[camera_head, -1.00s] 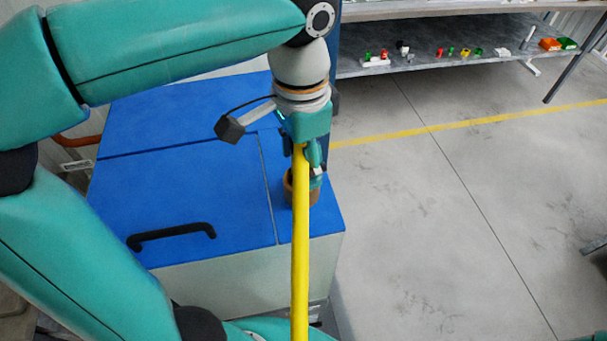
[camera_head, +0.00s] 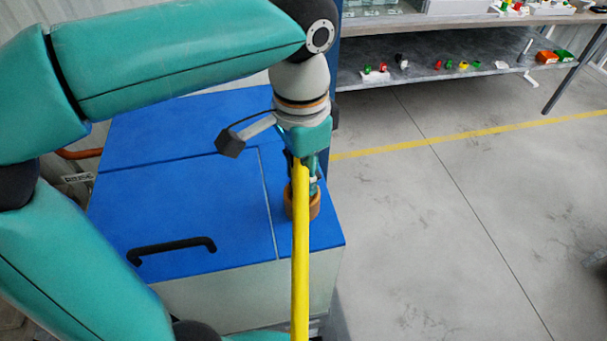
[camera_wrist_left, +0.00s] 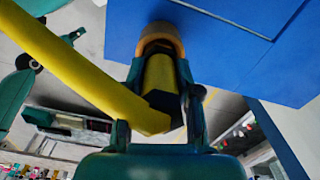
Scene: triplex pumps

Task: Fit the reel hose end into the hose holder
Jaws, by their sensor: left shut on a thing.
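The hose holder (camera_head: 315,208) is an orange-brown ring near the right edge of a blue cabinet top. The yellow reel hose (camera_head: 300,265) runs from the bottom of the head view up to my left gripper (camera_head: 308,172), which is just above the holder. In the left wrist view my left gripper (camera_wrist_left: 160,68) is shut on the yellow hose end (camera_wrist_left: 159,76), which has a black collar. The holder's ring (camera_wrist_left: 160,36) shows right at the fingertips, in line with the hose end. I cannot tell whether the end is inside it. My right gripper is not in view.
The blue cabinet (camera_head: 190,195) has a black handle (camera_head: 172,248) on its front lid. A grey shelf (camera_head: 440,70) with small coloured parts stands at the back right. The concrete floor (camera_head: 450,240) to the right is clear, crossed by a yellow line.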

